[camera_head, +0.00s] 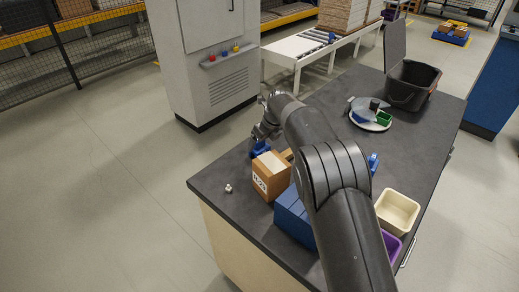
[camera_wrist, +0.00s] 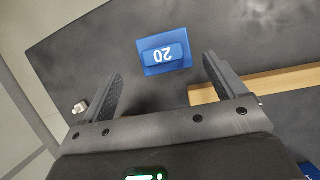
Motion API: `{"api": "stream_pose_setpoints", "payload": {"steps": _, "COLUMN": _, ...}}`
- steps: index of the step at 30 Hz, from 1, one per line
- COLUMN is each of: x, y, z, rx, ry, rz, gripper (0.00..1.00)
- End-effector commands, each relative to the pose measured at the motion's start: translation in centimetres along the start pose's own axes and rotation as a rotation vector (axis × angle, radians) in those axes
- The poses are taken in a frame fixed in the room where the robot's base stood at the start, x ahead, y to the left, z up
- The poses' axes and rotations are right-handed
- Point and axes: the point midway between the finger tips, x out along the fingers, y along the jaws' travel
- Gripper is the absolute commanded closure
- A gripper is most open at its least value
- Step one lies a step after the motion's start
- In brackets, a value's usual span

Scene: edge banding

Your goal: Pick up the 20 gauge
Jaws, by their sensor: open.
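The 20 gauge is a small blue block with a raised label reading 20, upside down in the wrist view (camera_wrist: 164,53). It lies on the dark worktop, ahead of my gripper (camera_wrist: 160,88) and between the lines of its two fingers. The fingers are open with nothing between them. In the head view the blue gauge (camera_head: 261,149) shows near the far left edge of the worktop, beside my gripper (camera_head: 262,134). My arm hides part of the area there.
A wooden strip (camera_wrist: 262,83) lies close to the right finger. A small white-grey piece (camera_wrist: 79,107) is left of the left finger. A cardboard box (camera_head: 268,178) and a blue box (camera_head: 293,217) stand nearer. A cream bin (camera_head: 397,211) and black bin (camera_head: 412,84) are at right.

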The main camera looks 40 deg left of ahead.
Motion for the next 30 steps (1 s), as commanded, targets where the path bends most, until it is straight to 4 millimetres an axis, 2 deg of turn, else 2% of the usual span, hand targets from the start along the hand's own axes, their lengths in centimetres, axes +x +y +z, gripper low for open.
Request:
{"api": "stream_pose_setpoints", "payload": {"steps": 2, "x": 1.1, "y": 0.0, "z": 0.0, "rx": 0.000, "ry": 0.001, "rz": 0.000, "gripper": 0.11}}
{"api": "stream_pose_setpoints", "payload": {"steps": 8, "x": 2.4, "y": -0.2, "z": 0.0, "rx": -0.001, "ry": 0.000, "rz": -0.001, "gripper": 0.11}}
{"api": "stream_pose_setpoints", "payload": {"steps": 18, "x": 6.5, "y": -0.7, "z": -0.1, "rx": -0.002, "ry": 0.000, "rz": 0.000, "gripper": 0.11}}
{"api": "stream_pose_setpoints", "payload": {"steps": 27, "x": 6.9, "y": -0.7, "z": 0.0, "rx": -0.002, "ry": -0.001, "rz": -0.001, "gripper": 0.11}}
{"api": "stream_pose_setpoints", "payload": {"steps": 30, "x": 6.8, "y": -0.7, "z": 0.0, "rx": -0.002, "ry": -0.001, "rz": -0.001, "gripper": 0.19}}
